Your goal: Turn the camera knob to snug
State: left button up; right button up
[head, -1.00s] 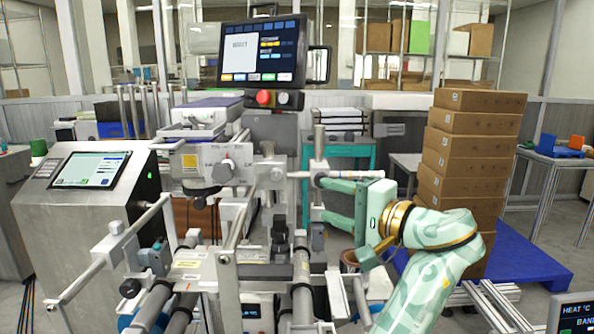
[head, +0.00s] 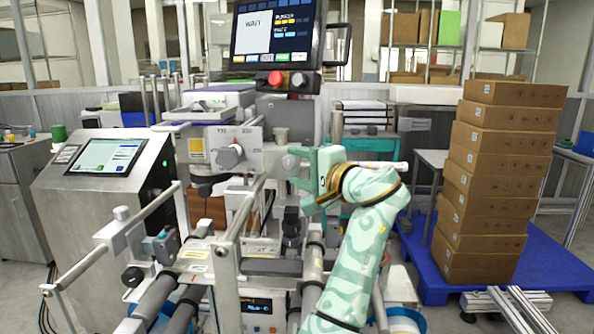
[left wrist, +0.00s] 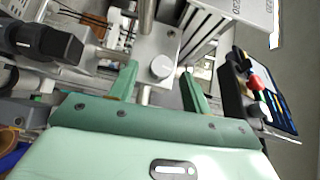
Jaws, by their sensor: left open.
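A round pale knob (left wrist: 162,67) on a grey metal block shows in the left wrist view, ahead of my left gripper (left wrist: 158,76) and between the lines of its two green fingers. The fingers are apart, with nothing between their pads that I can see; a gap to the knob seems to remain. In the head view my left gripper (head: 295,168) points left at the machine's middle, close to the metal block (head: 270,160). I cannot make out the knob's face there. A separate grey dial knob (head: 229,157) sits on the front plate. My right gripper is not in view.
A monitor (head: 277,32) with a red button (head: 275,79) stands above the block. Metal bars and rollers (head: 183,308) crowd the space below. A touch-screen console (head: 105,158) is at left. Stacked cartons (head: 503,165) on a blue pallet (head: 545,268) stand at right.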

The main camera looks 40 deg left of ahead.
pick_arm(q)
jog(key=shift+w+a, duration=0.15)
jog(key=shift+a, duration=0.55)
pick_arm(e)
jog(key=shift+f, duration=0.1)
pick_arm(q)
jog(key=c, duration=1)
jog(key=m+y+p, duration=0.2)
jog(key=p, duration=0.1)
jog(key=shift+r+t, duration=0.2)
jog(key=shift+t, duration=0.1)
jog(key=shift+f+m+t+y+p, duration=0.3)
jog(key=shift+m+y, duration=0.1)
jog(key=shift+m, duration=0.3)
jog(key=shift+f+m+y, duration=0.25)
jog(key=shift+m+y, duration=0.15)
jog(key=shift+m, duration=0.2)
jog(key=o, duration=1)
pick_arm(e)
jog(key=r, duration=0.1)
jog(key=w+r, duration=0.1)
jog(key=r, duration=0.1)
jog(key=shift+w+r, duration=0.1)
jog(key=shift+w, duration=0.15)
